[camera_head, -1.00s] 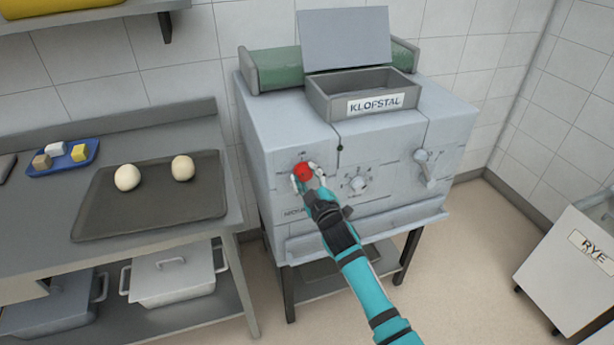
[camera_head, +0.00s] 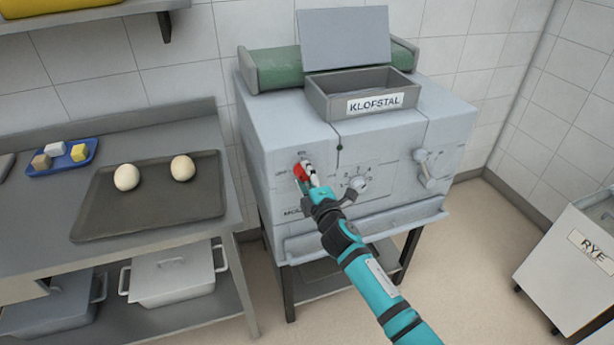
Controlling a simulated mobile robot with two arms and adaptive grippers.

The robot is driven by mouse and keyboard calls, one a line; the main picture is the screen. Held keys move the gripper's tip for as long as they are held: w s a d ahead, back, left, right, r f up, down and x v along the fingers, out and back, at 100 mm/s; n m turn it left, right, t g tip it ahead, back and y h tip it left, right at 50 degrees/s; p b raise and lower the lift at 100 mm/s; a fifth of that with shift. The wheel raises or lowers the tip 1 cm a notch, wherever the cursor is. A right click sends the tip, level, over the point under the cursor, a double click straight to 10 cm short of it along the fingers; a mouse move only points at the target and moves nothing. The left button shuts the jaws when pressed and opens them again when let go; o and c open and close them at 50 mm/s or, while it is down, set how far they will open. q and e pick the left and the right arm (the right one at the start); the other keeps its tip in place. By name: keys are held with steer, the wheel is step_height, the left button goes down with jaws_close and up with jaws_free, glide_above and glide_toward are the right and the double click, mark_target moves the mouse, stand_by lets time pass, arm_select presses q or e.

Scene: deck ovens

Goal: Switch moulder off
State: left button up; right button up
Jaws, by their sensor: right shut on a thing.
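The moulder (camera_head: 289,132) is a grey machine on dark legs, with a tray labelled KLOFSTAL on top. On its front panel at the left is a red switch knob (camera_head: 300,172). My right gripper (camera_head: 305,174) is shut on the red knob, and its fingers hide part of it. A round dial (camera_head: 357,184) sits right of the knob, and a grey lever (camera_head: 425,171) sits farther right on the front. My left gripper is not in view.
A bench at the left bears a dark tray (camera_head: 100,215) with two dough balls and a small blue tray (camera_head: 40,170) with small blocks. A bin labelled RYE (camera_head: 590,247) stands at the right. The floor between moulder and bin is clear.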

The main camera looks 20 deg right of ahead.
steer(key=shift+f+n, duration=0.1)
steer(key=shift+n, duration=0.2)
steer(key=o, duration=1.2)
steer(key=s, duration=1.2)
steer(key=shift+d, duration=0.2)
